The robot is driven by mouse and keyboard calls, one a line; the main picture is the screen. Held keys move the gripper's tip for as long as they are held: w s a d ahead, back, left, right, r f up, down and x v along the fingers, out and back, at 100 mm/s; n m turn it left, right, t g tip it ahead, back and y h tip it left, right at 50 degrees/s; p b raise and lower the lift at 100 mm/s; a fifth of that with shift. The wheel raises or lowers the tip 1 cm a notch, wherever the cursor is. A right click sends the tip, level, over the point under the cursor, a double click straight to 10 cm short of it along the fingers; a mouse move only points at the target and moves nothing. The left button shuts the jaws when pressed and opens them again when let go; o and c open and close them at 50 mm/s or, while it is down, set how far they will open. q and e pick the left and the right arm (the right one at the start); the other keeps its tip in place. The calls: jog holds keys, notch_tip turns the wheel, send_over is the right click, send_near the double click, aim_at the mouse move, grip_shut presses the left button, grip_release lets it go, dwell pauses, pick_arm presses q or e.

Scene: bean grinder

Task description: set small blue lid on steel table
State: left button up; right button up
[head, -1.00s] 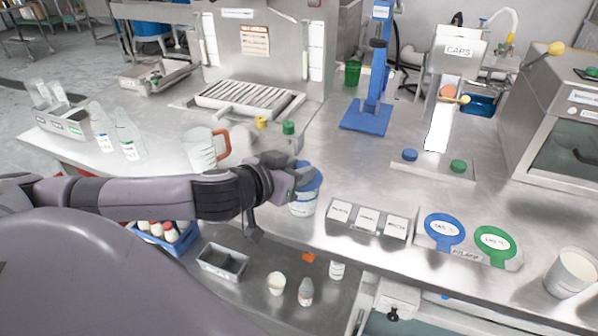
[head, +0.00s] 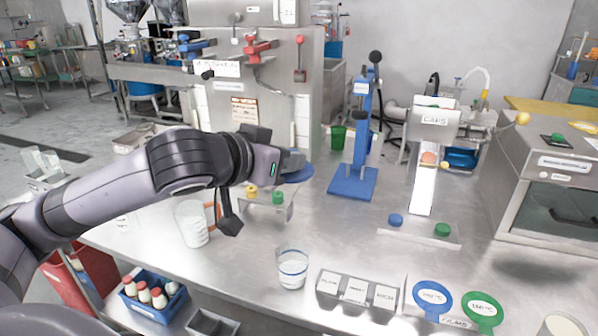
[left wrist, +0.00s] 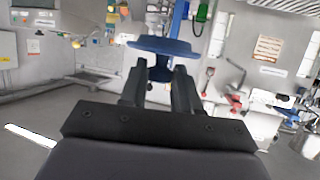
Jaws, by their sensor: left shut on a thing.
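My left gripper (head: 288,163) is shut on the small blue lid (head: 299,174), a flat round disc with a raised grip. It holds the lid in the air above the steel table (head: 240,262). In the left wrist view the lid (left wrist: 160,46) sits between the two fingertips (left wrist: 160,76). A clear cup with a blue band (head: 292,268) stands open on the table below and in front of the gripper. My right gripper is not in view.
A clear jug with an orange handle (head: 192,224) stands at the left. A blue press (head: 353,184) stands behind. The table between cup and press is clear.

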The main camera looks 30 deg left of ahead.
pick_arm(q)
jog(key=shift+r, duration=0.35)
jog(key=s+d+f, duration=0.2)
jog(key=d+f, duration=0.2)
jog(key=f, duration=0.5)
jog(key=s+d+f, duration=0.2)
jog(key=d+f, duration=0.2)
jog(key=f, duration=0.5)
jog(key=shift+s+d+f, duration=0.15)
jog(key=shift+d, duration=0.1)
